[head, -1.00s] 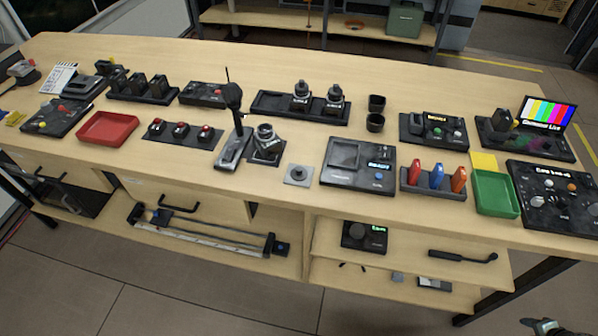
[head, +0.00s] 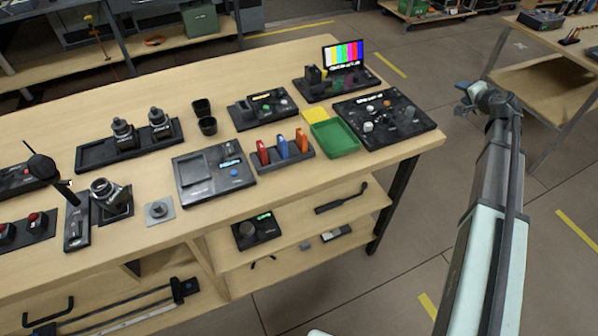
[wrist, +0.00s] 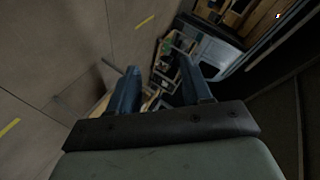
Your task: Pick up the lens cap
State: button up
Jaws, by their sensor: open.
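A small dark round piece, which looks like the lens cap (head: 158,208), lies on a pale grey square plate (head: 166,217) near the table's front edge, right of a camera lens (head: 104,191) on a dark stand. It is too small to make out in detail. My gripper (head: 468,98) is off the table's right end, over the floor and far from the cap. In the wrist view my gripper (wrist: 163,84) is open with nothing between its fingers. The cap cannot be made out there.
A strip of bare wood runs along the front. Another table (head: 540,60) stands at the right.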

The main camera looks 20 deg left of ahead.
jog(key=s+a+r+g+y, duration=0.1)
jog(key=a, duration=0.7)
jog(key=s+a+r+g+y, duration=0.1)
jog(key=s+a+r, duration=0.1)
jog(key=a, duration=0.5)
jog(key=s+a+r+g+y, duration=0.1)
jog(key=s+a, duration=0.1)
jog(key=a, duration=0.6)
jog(key=shift+a+r+n, duration=0.25)
jog(key=shift+a+n, duration=0.05)
jog(key=s+a+r+g, duration=0.1)
jog(key=s+a+g, duration=0.2)
jog(key=s+a, duration=0.75)
jog(key=s+a+r+g, duration=0.1)
jog(key=s+a+g, duration=0.2)
jog(key=s+a, duration=0.75)
jog(key=m+g+h, duration=0.3)
jog(key=g+h, duration=0.1)
jog(key=h, duration=0.3)
send_near(155, 205)
jog(key=shift+s+a+f, duration=0.1)
jog(key=shift+s+f, duration=0.05)
jog(key=shift+f, duration=1.3)
jog(key=shift+s+a+f, duration=0.1)
jog(key=shift+s+f, duration=0.05)
jog(key=shift+f, duration=1.3)
jog(key=shift+s+a+f, duration=0.1)
jog(key=shift+s+f, duration=0.05)
jog(key=shift+f, duration=1.3)
